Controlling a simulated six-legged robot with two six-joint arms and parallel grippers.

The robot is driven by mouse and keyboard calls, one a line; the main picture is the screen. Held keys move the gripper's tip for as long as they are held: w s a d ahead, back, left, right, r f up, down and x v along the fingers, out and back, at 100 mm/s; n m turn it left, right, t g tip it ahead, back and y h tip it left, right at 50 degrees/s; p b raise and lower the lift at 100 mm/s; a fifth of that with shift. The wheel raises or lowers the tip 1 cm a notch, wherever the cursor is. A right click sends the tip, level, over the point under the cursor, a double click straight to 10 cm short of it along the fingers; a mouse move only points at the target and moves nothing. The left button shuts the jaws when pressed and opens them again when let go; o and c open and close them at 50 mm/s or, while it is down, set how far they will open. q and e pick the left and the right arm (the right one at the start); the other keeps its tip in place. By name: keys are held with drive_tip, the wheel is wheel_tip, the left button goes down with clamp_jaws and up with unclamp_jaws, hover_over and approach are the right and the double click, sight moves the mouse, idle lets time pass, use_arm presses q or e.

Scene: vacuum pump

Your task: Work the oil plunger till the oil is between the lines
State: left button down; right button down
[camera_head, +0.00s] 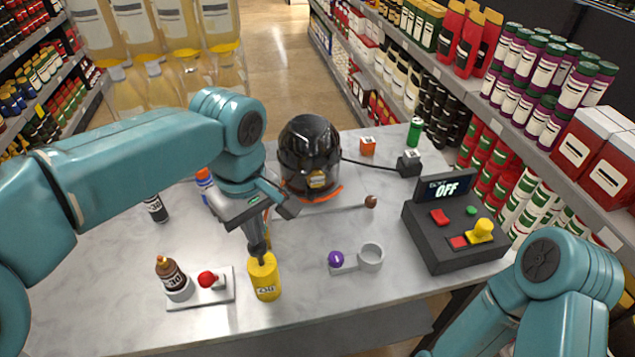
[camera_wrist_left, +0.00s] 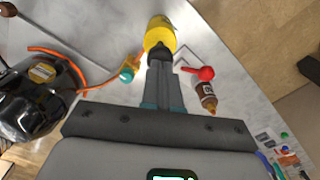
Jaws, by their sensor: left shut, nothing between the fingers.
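A yellow can marked OIL (camera_head: 265,279) stands upright near the table's front edge; it also shows in the left wrist view (camera_wrist_left: 157,30). My left gripper (camera_head: 260,247) is shut and empty, pointing down at the can's top. A dark piece lies between fingers and can; I cannot tell whether they touch. The black domed pump (camera_head: 311,155) stands behind, with a yellow label (camera_head: 317,180). No oil level or lines can be read. A white plate (camera_head: 228,291) left of the can bears a red knob (camera_head: 207,279) and a brown bottle (camera_head: 173,278). My right gripper is out of view.
A dark control box (camera_head: 450,240) with a display reading OFF (camera_head: 446,188) stands right. A grey ring (camera_head: 371,257), purple ball (camera_head: 336,258) and brown-tipped rod (camera_head: 370,202) lie mid-table. Orange (camera_head: 367,145) and green (camera_head: 414,131) items stand behind.

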use_arm(q)
drive_tip(key=shift+f+b, duration=1.55)
drive_tip(key=shift+f, duration=0.7)
wheel_tip(320, 180, up, 8)
drive_tip(key=p, duration=0.7)
drive_tip(key=shift+r+p, duration=0.2)
drive_tip(key=shift+p, duration=0.15)
wheel_tip(320, 180, down, 2)
drive_tip(key=b, duration=0.3)
drive_tip(key=shift+f+b, duration=0.6)
